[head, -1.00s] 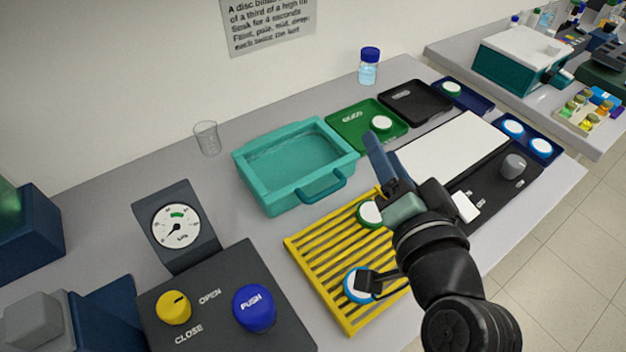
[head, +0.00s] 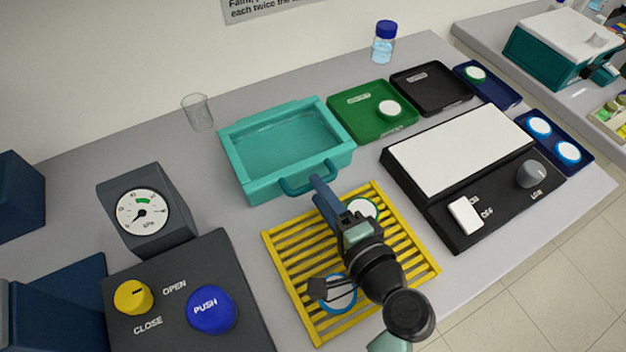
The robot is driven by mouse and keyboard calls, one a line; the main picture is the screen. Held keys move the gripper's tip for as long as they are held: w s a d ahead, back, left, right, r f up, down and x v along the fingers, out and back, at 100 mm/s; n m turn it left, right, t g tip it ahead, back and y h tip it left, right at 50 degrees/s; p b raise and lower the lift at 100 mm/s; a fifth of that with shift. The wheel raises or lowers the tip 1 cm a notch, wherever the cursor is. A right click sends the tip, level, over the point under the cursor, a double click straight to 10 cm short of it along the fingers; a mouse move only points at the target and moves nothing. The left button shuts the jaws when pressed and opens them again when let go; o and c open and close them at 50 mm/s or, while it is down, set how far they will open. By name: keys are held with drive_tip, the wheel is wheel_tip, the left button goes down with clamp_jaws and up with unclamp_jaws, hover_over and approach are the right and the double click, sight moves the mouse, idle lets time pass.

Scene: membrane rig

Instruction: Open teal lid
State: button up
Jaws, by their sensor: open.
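A teal rectangular container (head: 240,182) sits on the bench with a raised teal rim and a teal handle (head: 306,183) on its front side. The area inside the rim looks teal and slightly glassy; I cannot tell whether that is a closed see-through lid or an open basin. My gripper (head: 318,237) is open and empty, over the yellow slatted rack, just in front of the handle. Its blue finger tip overlaps the handle's right end in the picture; I cannot tell whether they touch. The other, dark finger is lower, over the rack.
The yellow rack (head: 290,262) holds a green-rimmed disc (head: 366,205) and a blue-rimmed disc (head: 341,300). A gauge (head: 141,210) and a control box (head: 170,318) stand left. Green tray (head: 352,122) and white-topped black unit (head: 440,222) lie right. A clear beaker (head: 198,112) stands behind left.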

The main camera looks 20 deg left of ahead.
drive_tip(key=shift+x, duration=1.65)
clamp_jaws()
